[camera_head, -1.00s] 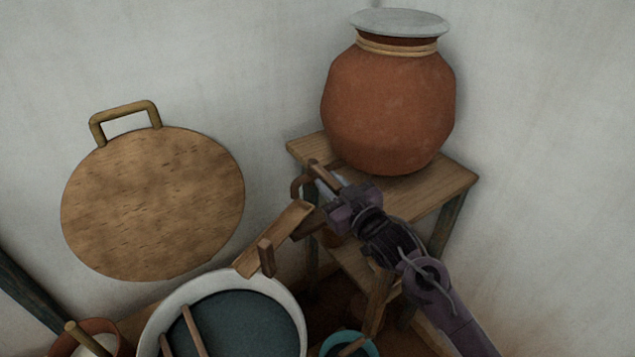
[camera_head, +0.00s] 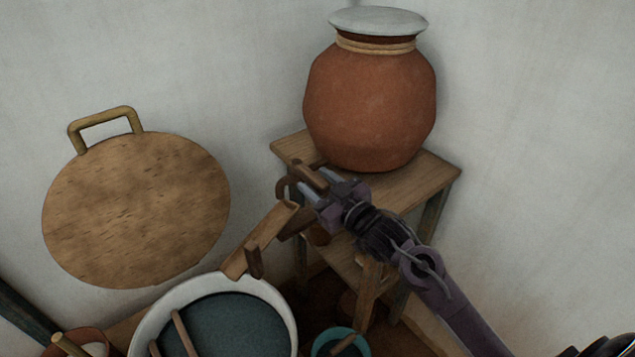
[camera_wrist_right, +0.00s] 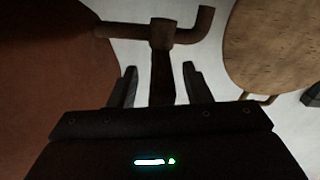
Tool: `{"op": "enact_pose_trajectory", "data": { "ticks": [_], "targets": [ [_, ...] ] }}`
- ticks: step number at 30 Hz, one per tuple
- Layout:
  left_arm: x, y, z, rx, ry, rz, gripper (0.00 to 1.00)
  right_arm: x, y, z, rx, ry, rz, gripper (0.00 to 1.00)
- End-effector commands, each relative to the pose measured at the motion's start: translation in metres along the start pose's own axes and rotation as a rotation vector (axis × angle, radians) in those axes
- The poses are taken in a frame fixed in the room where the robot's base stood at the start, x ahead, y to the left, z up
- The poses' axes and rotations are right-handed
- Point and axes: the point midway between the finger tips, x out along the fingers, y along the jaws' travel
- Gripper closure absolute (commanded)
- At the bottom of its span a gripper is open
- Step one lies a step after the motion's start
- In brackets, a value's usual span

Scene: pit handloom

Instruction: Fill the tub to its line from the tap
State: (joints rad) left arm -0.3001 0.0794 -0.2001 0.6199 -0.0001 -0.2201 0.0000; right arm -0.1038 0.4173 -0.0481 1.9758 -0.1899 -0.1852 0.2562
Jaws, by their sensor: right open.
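The tub (camera_head: 281,305) has a pale rim and stands at the bottom of the head view, cut off by its edge. Dark blue-green liquid (camera_head: 225,330) shows inside; I cannot make out a fill line. The brown tap (camera_head: 283,187) projects from the lower side of the clay pot (camera_head: 370,105). In the right wrist view the tap (camera_wrist_right: 190,33) crosses ahead, its lever (camera_wrist_right: 161,75) lying between my finger tips. My right gripper (camera_head: 315,184) is open around that lever; contact is not clear. It also shows in the wrist view (camera_wrist_right: 160,80). My left gripper is out of view.
A wooden chute (camera_head: 262,238) slopes from below the tap to the tub. The pot stands on a wooden stand (camera_head: 432,176). A round board (camera_head: 135,210) leans on the wall. A teal-rimmed vessel (camera_head: 358,333) and another vessel (camera_head: 95,340) flank the tub.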

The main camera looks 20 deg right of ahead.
Motion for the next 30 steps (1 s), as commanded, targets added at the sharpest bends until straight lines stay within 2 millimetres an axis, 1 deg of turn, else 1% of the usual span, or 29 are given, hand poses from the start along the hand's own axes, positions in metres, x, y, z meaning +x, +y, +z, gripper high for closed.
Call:
{"op": "enact_pose_trajectory", "data": {
  "ticks": [4, 9, 15, 20, 30],
  "targets": [
    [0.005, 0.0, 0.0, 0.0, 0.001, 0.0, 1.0, -0.019, -0.001, 0.003, -0.002, -0.002, -0.001, 0.56],
    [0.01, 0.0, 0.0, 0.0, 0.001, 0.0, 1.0, -0.047, -0.001, 0.003, -0.001, -0.003, -0.001, 0.56],
    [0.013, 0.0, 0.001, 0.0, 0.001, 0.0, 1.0, -0.069, 0.0, 0.002, -0.001, -0.001, 0.0, 0.56],
    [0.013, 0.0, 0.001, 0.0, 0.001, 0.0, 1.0, -0.075, 0.0, 0.0, -0.001, 0.0, -0.001, 0.56],
    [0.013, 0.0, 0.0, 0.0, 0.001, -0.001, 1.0, -0.075, 0.0, 0.0, -0.001, 0.001, -0.001, 0.56]
  ]
}}
